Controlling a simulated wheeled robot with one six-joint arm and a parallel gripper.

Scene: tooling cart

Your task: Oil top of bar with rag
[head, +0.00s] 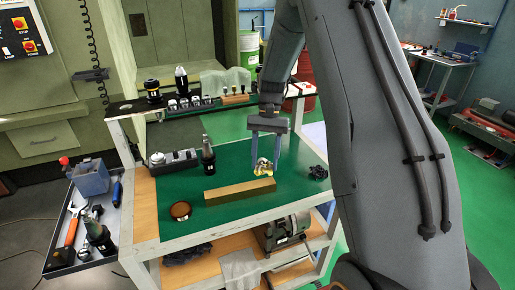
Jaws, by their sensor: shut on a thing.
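A long brass-coloured bar (240,191) lies on the green top of the cart (226,168), near its front edge. My gripper (265,169) points down just behind the right end of the bar. It is shut on a small crumpled yellowish rag (263,166). The rag looks apart from the bar's top, but the exact gap cannot be told from this one view. A round brown dish (180,210) sits on the mat left of the bar; its contents are too small to make out.
A dark bottle (208,156) and a grey block holder (173,159) stand behind the bar at left. A dark crumpled cloth (318,172) lies at right. A raised shelf (129,106) with tool holders runs along the back. A side tray (81,252) holds tools and a bottle.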

